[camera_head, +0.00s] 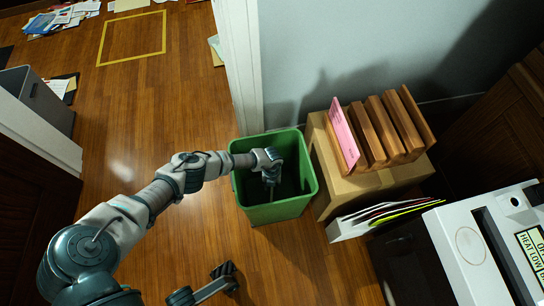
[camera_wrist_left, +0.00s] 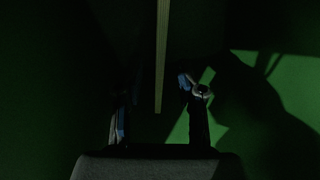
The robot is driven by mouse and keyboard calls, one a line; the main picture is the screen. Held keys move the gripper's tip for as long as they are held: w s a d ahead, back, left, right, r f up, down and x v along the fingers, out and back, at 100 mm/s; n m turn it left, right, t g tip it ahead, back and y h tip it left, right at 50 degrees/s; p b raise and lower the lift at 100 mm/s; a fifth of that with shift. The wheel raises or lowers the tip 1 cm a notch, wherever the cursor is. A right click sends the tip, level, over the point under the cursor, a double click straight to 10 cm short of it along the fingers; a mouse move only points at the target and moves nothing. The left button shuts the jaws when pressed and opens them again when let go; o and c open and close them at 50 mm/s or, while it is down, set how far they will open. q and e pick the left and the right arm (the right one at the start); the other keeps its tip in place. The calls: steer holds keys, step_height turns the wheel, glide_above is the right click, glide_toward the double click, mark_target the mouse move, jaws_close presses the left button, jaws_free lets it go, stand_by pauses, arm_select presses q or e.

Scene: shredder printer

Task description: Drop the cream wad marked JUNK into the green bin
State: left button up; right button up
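The green bin (camera_head: 278,213) stands on the floor in the middle of the head view, its top open. My left gripper (camera_head: 270,187) points down into the bin, below the rim. In the left wrist view its two fingers (camera_wrist_left: 160,118) are spread apart, with dark green bin walls around. A thin tan strip (camera_wrist_left: 161,55) stands upright between and beyond the fingers, with a gap on each side. It may be the cream wad seen edge-on; no JUNK mark is readable. The head view shows no cream wad clearly.
A cardboard box (camera_head: 372,179) with wooden slats and a pink sheet (camera_head: 343,133) stands right of the bin. A paper holder (camera_head: 347,228) and a white machine (camera_head: 478,248) are further right. A white door frame (camera_head: 240,75) rises behind.

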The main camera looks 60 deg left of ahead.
arm_select(q)
step_height(320, 180, up, 10)
stand_by(0.5)
